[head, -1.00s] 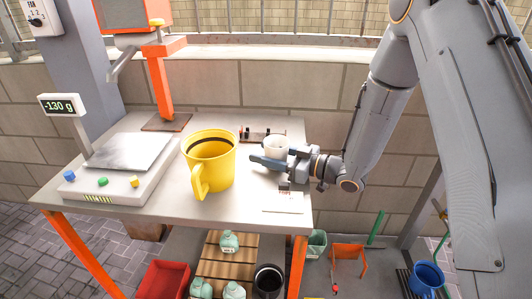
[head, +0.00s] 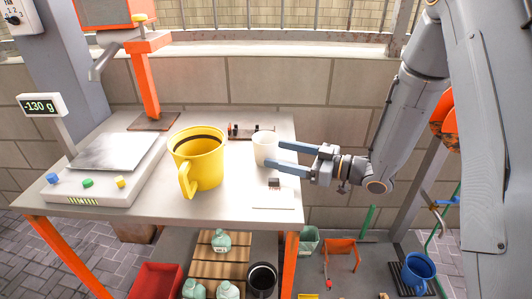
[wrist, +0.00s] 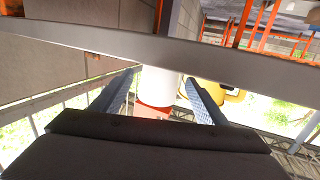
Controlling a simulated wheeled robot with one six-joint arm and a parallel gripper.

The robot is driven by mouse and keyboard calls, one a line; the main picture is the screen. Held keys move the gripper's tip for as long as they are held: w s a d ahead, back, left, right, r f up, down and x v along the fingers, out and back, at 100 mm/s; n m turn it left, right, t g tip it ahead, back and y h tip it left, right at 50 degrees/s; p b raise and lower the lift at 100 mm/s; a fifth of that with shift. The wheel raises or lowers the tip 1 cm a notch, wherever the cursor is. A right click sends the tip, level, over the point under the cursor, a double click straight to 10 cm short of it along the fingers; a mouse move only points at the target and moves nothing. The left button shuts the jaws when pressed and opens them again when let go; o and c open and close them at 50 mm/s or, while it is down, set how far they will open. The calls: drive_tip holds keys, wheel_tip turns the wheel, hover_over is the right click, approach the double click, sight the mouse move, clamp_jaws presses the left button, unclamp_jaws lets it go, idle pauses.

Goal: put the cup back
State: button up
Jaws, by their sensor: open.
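A small white cup (head: 262,149) stands upright on the light grey table (head: 225,207), right of the large yellow mug (head: 205,167). My gripper (head: 275,156) is open and empty at the cup's right side. Its far fingertip is close to the cup's right edge and its near fingertip is in front of it; I cannot tell whether either touches. In the wrist view the white cup (wrist: 160,85) shows between the two spread fingers, with part of the yellow mug (wrist: 234,95) to its right.
A scale with a metal plate (head: 107,151) and a display reading -130 g (head: 41,105) stands at the left. A blue mug (head: 417,272) is low at the right. A dark bin (head: 262,281) and a red bin (head: 156,281) sit below the table. A brick wall stands behind.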

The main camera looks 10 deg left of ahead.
sight(276, 153)
drive_tip(key=shift+v, duration=1.7)
drive_tip(key=shift+r, duration=0.1)
